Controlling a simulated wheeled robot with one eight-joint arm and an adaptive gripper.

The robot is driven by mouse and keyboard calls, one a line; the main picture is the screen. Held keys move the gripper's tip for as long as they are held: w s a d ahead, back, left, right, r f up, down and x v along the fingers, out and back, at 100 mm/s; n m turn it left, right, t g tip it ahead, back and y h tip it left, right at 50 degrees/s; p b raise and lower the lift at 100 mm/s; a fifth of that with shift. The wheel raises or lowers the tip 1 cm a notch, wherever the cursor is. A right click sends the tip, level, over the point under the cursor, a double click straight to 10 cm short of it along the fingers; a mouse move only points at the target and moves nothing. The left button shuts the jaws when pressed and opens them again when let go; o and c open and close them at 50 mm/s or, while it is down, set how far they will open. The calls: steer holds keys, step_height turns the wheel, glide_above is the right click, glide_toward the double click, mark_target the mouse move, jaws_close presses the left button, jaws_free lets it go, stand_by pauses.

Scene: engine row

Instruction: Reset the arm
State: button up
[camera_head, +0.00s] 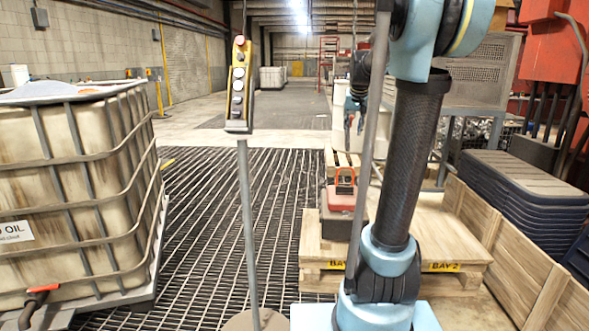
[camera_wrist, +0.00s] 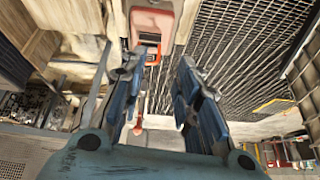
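My gripper (camera_wrist: 160,66) is open in the wrist view, with its two blue-grey fingers apart and nothing between them. Past the fingertips, a red case (camera_wrist: 152,24) with an orange-red handle shows at some distance, not touched. In the head view my arm stands raised right of centre, with its upper part cut off by the top edge. The gripper end is small and partly hidden behind a grey rod there. The red case (camera_head: 341,199) rests on the wooden pallet (camera_head: 440,240), which has yellow bay labels.
A yellow push-button pendant (camera_head: 239,85) stands on a pole left of my arm. A caged, stained oil tank (camera_head: 75,190) fills the left. Stacked dark trays (camera_head: 525,190) stand at the right behind a wooden wall. The floor grating (camera_head: 200,200) is open between tank and pallet.

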steer(key=s+a+f+g, duration=0.1)
steer(key=s+f, duration=0.7)
steer(key=s, duration=0.5)
steer(key=s+a+f+n+g, duration=0.1)
steer(key=s+f, duration=0.7)
steer(key=s, duration=0.5)
steer(key=s+a+f+n+g, duration=0.1)
steer(key=s+a+f, duration=0.1)
steer(key=s+f, duration=0.7)
steer(key=s, duration=0.4)
steer(key=shift+w+f, duration=0.25)
steer(key=shift+w, duration=0.1)
